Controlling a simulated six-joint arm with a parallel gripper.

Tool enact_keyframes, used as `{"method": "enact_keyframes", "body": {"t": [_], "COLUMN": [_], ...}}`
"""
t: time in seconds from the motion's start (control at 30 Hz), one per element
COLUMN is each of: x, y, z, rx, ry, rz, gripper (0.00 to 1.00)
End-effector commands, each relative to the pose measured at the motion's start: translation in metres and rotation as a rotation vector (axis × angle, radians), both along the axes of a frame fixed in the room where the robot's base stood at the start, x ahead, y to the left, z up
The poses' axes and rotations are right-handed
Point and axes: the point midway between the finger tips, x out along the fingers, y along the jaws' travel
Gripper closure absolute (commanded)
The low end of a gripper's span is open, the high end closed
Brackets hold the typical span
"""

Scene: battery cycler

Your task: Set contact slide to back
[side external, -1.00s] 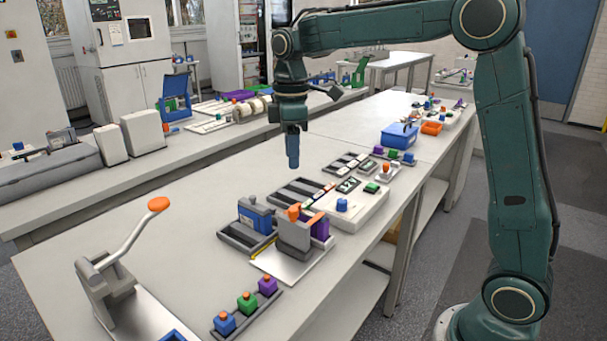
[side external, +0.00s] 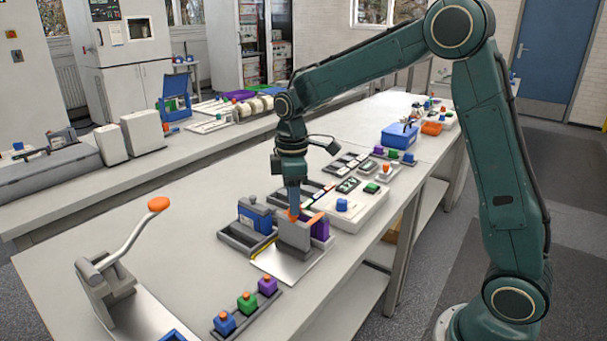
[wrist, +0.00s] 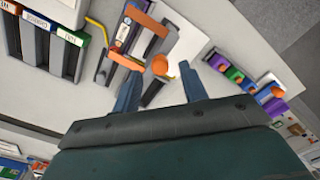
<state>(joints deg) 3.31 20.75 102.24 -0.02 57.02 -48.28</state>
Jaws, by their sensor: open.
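The cycler fixture, a grey block (side external: 293,235) on a bare metal plate (side external: 285,263), has an orange knob on top. The knob shows in the wrist view (wrist: 160,65), beside a grey bar, an orange bracket (wrist: 127,62) and a yellow line. I take the knob to be the contact slide's handle. A purple cell (side external: 320,228) stands in the fixture, on its right side. My gripper (side external: 293,206) is open, pointing down just over the knob. In the wrist view the knob lies between the fingertips (wrist: 159,71). Whether they touch it I cannot tell.
A grey tray with a blue block (side external: 256,217) stands close on the left. A white board with a blue knob (side external: 342,205) is on the right. In front are a lever press (side external: 105,280) and a rack of coloured blocks (side external: 247,301).

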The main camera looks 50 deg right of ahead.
Motion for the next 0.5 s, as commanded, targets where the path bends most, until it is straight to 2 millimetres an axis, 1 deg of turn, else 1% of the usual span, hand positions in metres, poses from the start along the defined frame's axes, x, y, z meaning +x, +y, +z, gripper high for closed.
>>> {"method": "enact_keyframes", "body": {"t": [0.03, 0.1, 0.2, 0.33, 0.5], "x": [0.000, 0.000, 0.000, 0.000, 0.000], "y": [0.000, 0.000, 0.000, 0.000, 0.000], "z": [-0.007, -0.015, -0.022, -0.028, -0.029], "rx": [0.001, 0.000, 0.000, 0.001, 0.000], "ry": [0.004, 0.003, 0.001, 0.001, 0.000], "rz": [0.000, 0.000, 0.000, 0.000, 0.000], "gripper": [0.57, 0.57, 0.57, 0.57, 0.57]}}
